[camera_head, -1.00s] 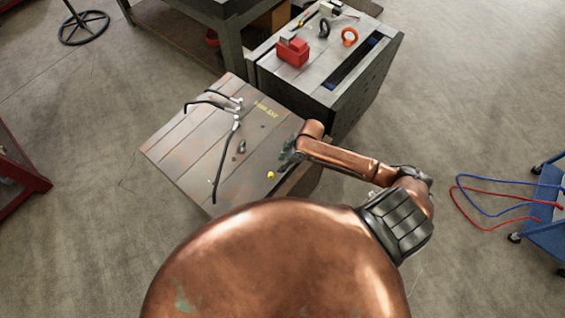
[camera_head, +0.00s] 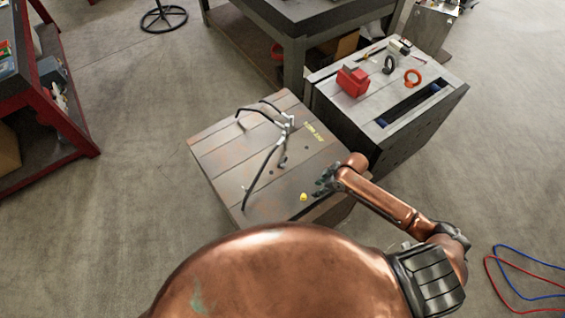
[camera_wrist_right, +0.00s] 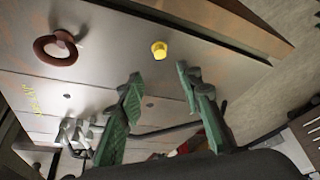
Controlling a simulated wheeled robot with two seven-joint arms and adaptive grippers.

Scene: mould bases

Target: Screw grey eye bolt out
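A dark grey eye bolt (camera_head: 388,64) is on the far mould base, beside an orange eye bolt (camera_head: 413,78). In the right wrist view a rust-brown eye bolt (camera_wrist_right: 55,47) is on the near plate; the head view does not show it clearly. My right gripper (camera_head: 325,181) is low over the right side of the near mould base (camera_head: 222,150). In the wrist view its two green fingers (camera_wrist_right: 163,92) are apart with nothing between them. A yellow plug (camera_wrist_right: 159,50) sits just beyond the fingertips, apart from them. My left gripper is not in view.
Black hoses with metal fittings (camera_head: 262,170) lie across the near plate. A red block (camera_head: 352,80) and small items are on the far mould base (camera_head: 345,122), close behind. A red rack (camera_head: 75,130) stands left. Open floor lies left of the near base.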

